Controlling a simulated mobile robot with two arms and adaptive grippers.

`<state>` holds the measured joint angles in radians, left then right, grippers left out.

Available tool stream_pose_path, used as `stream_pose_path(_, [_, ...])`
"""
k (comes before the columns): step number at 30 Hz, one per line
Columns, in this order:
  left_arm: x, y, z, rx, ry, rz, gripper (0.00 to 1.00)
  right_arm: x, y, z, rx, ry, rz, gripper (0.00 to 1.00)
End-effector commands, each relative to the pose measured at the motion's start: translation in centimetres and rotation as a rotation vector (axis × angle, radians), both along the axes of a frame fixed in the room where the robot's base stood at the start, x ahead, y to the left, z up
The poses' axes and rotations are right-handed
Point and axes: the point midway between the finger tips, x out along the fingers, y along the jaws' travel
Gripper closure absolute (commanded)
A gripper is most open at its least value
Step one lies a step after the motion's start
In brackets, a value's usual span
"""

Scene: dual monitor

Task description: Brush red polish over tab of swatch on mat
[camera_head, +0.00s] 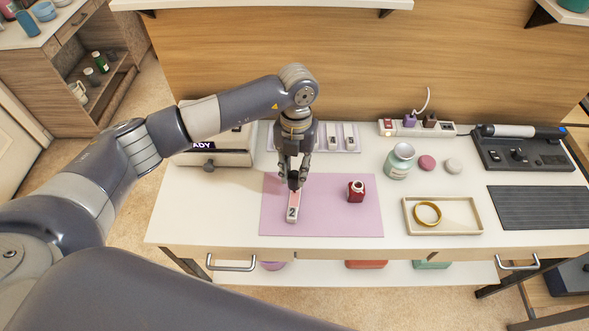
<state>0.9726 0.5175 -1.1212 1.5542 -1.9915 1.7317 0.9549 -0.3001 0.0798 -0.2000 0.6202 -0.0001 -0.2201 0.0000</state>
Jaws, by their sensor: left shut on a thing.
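A small pale swatch (292,214) marked "2" lies on the pink mat (326,220), left of its middle. Its far end shows pink or red, partly hidden under my gripper. My left gripper (294,171) points down over that far end, shut on a small dark brush cap (293,181). The brush tip is too small to tell whether it touches the tab. A red polish bottle (356,192) stands upright on the mat to the right of the swatch, its pale neck without a cap. My right gripper is not in view.
A tray (457,229) with a yellow ring (428,213) sits right of the mat. A rack of several swatches (352,147) stands behind the mat. A jar (399,161) and a boxy device (215,157) flank it. The mat's right front is clear.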

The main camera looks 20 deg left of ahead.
Motion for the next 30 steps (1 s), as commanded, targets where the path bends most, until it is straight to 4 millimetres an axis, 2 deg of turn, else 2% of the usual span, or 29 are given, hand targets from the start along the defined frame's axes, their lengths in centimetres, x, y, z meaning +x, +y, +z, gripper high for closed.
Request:
stream_pose_path(9, [1.2,0.2,-0.1,0.001,0.0,0.0,1.0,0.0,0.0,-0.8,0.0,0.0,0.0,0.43])
stream_pose_path(18, [1.3,-0.4,0.0,0.0,-0.001,-0.002,1.0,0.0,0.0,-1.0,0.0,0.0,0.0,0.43])
stream_pose_path(30, [0.2,-0.6,0.0,0.0,0.001,-0.001,1.0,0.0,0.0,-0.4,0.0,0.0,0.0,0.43])
